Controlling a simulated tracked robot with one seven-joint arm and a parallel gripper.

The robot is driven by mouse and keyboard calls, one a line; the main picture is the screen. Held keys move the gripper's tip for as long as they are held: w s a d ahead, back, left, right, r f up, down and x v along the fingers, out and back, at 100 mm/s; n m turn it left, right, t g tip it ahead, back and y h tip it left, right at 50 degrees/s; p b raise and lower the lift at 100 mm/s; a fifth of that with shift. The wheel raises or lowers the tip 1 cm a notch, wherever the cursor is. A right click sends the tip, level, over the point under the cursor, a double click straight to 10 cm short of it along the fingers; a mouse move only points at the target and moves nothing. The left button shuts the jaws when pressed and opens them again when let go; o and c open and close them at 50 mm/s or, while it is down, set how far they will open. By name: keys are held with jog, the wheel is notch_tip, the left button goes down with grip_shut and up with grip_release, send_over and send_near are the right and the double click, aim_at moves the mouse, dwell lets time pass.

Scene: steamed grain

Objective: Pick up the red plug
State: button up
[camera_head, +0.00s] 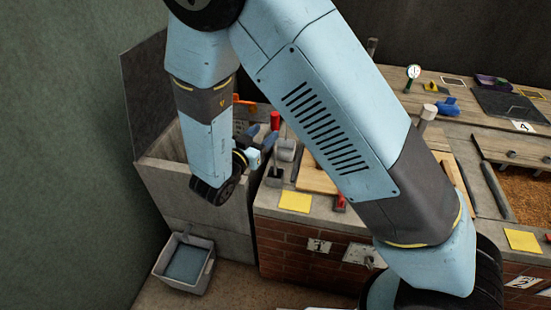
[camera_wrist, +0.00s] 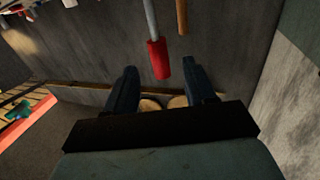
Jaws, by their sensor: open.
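A red cylinder (camera_wrist: 158,60) on the end of a grey rod shows in the wrist view, just beyond the gap between my fingertips. A red cylinder (camera_head: 275,120) also stands upright right beside my fingers in the head view. I cannot tell for sure that it is the red plug. My gripper (camera_head: 262,137) has two dark blue fingers, open and empty, near the grey bin's edge. The fingers also show in the wrist view (camera_wrist: 163,72), spread to either side of the cylinder's line. Another small red thing (camera_head: 340,203) lies at the bench's front, partly behind my arm.
A tall grey bin (camera_head: 190,175) stands by the wall, with a small grey bucket (camera_head: 170,279) on the floor. The brick-fronted bench (camera_head: 285,243) holds a grey cup (camera_head: 286,150), a dark block (camera_head: 274,177) and a yellow card (camera_head: 295,201). My arm hides the bench's middle.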

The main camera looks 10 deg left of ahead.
aim_at(273, 125)
jog(key=shift+x, duration=3.3)
jog(key=shift+c, duration=0.5)
jog(key=shift+d, duration=0.1)
grip_shut()
